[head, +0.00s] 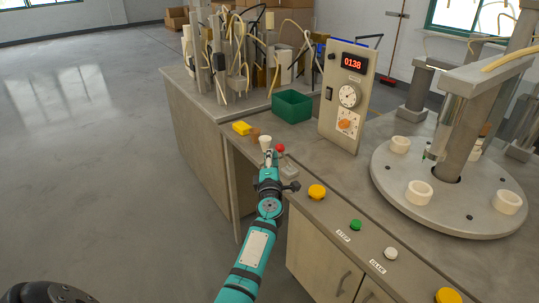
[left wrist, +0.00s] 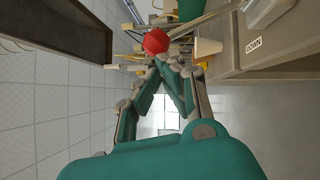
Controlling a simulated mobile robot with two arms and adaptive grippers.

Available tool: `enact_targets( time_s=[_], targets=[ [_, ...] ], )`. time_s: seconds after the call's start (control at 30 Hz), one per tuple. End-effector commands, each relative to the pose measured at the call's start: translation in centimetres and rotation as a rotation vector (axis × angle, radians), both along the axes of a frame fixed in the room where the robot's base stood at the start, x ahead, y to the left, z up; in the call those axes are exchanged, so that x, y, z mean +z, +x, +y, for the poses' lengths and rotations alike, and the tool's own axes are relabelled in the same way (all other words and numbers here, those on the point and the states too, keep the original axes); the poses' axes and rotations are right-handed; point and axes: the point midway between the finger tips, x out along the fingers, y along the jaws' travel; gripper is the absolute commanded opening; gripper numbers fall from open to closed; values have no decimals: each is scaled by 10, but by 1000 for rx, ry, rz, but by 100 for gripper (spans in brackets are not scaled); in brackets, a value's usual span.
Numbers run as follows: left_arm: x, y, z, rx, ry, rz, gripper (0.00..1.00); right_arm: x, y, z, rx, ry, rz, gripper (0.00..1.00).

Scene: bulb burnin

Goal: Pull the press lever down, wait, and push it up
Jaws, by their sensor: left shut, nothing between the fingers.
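The press lever's red ball knob (head: 280,147) shows just past my left gripper in the head view, at the front edge of the bench. In the left wrist view the red knob (left wrist: 156,40) is just beyond the fingertips. My left gripper (head: 271,159) is shut and empty; its tips (left wrist: 168,62) come together close to the knob. I cannot tell whether they touch it. A DOWN label (left wrist: 253,46) shows on the bench side in the left wrist view. My right gripper is not in view.
A panel reading 0138 (head: 355,62) stands behind. Buttons marked STEP (head: 355,224) and GLUE (head: 390,253) line the bench front. A round turntable (head: 455,215) is at right.

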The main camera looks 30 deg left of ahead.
Motion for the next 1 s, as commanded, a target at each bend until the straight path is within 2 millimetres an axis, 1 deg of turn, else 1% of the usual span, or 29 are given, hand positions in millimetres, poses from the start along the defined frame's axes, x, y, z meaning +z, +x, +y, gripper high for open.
enact_targets(
  time_s=[0.03, 0.27, 0.37, 0.47, 0.57, 0.7, 0.8, 0.9, 1.0],
  targets=[
    [3, 1, 0, 0, 2, 6, 0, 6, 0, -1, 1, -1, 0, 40],
    [7, 3, -1, 0, 12, 30, 0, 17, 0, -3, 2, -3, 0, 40],
    [11, 6, -2, -1, 20, 51, 0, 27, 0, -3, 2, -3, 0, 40],
    [16, 9, -4, -1, 33, 82, 0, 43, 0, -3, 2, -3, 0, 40],
    [23, 14, -7, -3, 49, 126, 0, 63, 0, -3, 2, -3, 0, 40],
    [31, 24, -11, -3, 83, 209, 0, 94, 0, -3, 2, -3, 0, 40],
    [34, 32, -14, -3, 107, 275, 0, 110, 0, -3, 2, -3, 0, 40],
    [35, 41, -17, -4, 136, 334, 0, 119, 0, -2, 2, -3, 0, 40],
    [35, 51, -21, -4, 140, 332, 0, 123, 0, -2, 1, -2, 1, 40]
  ],
)
